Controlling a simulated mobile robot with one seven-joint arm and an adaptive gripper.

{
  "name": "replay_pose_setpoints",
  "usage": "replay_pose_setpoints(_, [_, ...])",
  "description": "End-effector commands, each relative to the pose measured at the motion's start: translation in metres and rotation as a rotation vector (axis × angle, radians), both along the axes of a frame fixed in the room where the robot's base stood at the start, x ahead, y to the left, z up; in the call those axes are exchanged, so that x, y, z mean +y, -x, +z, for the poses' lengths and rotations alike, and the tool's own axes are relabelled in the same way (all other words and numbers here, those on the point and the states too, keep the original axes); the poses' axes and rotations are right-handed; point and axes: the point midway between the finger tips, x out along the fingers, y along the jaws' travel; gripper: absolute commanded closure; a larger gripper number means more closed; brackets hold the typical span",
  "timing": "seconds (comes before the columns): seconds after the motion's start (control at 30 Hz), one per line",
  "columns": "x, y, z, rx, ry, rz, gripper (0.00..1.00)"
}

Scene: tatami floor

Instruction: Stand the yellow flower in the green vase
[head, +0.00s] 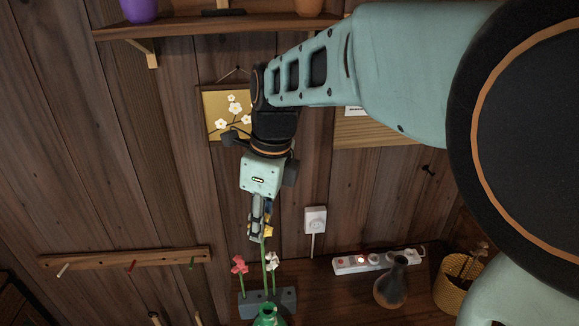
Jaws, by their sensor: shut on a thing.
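My gripper (261,222) hangs in the middle of the head view, pointing down, shut on the yellow flower (267,230). The yellow bloom shows partly at the fingers, and its green stem runs almost straight down below them. The green vase (268,316) is at the bottom edge, cut off by the frame, below my gripper. The stem's lower end appears close above the vase mouth; I cannot tell whether it is inside or in front of or behind it.
A grey block (245,307) behind the vase holds a red flower (239,264) and a white flower (271,261). To the right are a power strip (347,264), a dark vase (391,285) and a yellow basket (451,294). A peg rail (120,258) is on the left wall.

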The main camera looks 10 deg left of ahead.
Motion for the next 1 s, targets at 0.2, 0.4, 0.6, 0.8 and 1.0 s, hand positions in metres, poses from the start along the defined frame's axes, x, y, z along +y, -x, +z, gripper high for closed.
replay_pose_setpoints(0.2, [0.000,0.000,-0.013,0.001,0.000,0.000,0.89])
replay_pose_setpoints(0.4, [0.000,0.000,-0.032,0.001,0.000,0.000,0.89])
replay_pose_setpoints(0.6, [0.000,0.000,-0.052,0.001,0.000,0.000,0.89])
replay_pose_setpoints(0.8, [0.000,0.000,-0.062,0.001,0.000,0.000,0.89])
replay_pose_setpoints(1.0, [0.000,0.000,-0.061,0.001,0.000,0.000,0.89])
